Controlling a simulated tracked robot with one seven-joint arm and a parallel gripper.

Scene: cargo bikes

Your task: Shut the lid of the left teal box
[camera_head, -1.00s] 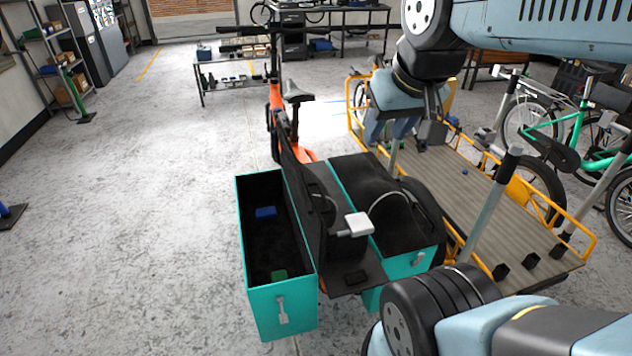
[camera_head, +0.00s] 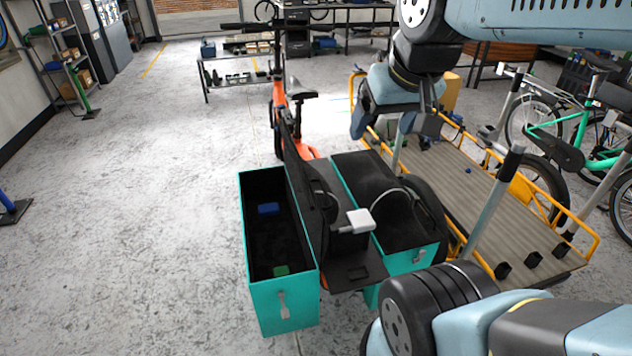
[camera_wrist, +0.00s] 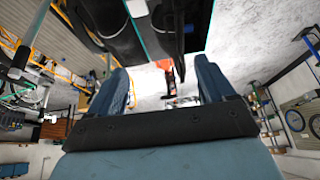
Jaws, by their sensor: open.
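The left teal box (camera_head: 284,305) hangs on the left side of the orange cargo bike (camera_head: 280,100). Its top is open, and a blue item (camera_head: 268,209) and a green item (camera_head: 281,270) lie inside. Its dark lid (camera_head: 300,178) stands raised along the box's right edge. The right teal box (camera_head: 408,262) has a dark top face with a cable and white block (camera_head: 359,221) near it. My gripper (camera_head: 388,125) is open and empty, above and behind the right box, well apart from the left lid. In the wrist view my gripper's fingers (camera_wrist: 161,88) are spread apart.
A yellow-framed cargo bed (camera_head: 470,200) with grey posts stands to the right, near my arm. A green bike (camera_head: 570,140) is beyond it. A workbench (camera_head: 235,75) is at the back. The floor (camera_head: 130,230) left of the left box is clear.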

